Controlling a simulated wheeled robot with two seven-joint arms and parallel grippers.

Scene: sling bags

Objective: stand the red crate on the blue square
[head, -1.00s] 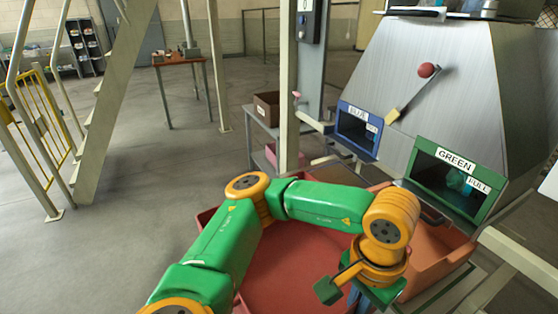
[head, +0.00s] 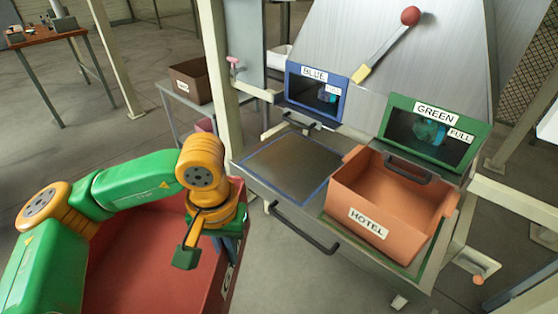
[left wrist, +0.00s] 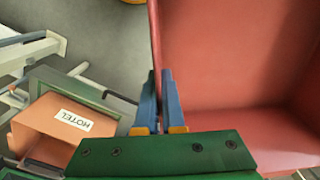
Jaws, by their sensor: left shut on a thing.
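The red crate (head: 150,255) is empty where I can see into it. It is at the lower left of the head view, left of and nearer than the metal shelf. My left gripper (head: 232,250) is shut on its right side wall; in the left wrist view both blue fingers (left wrist: 159,100) pinch the rim of the crate (left wrist: 240,60). The blue square (head: 285,168) is a blue outline on the shelf below the BLUE opening. It is bare. Part of the crate is hidden by my left arm. My right gripper is not in view.
An orange crate labelled HOTEL (head: 385,205) stands right of the blue square, below the GREEN opening (head: 432,132). A dark handle (head: 303,228) juts from the shelf's front. A pale post (head: 215,60) rises behind left, near a side table with a brown box (head: 190,82).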

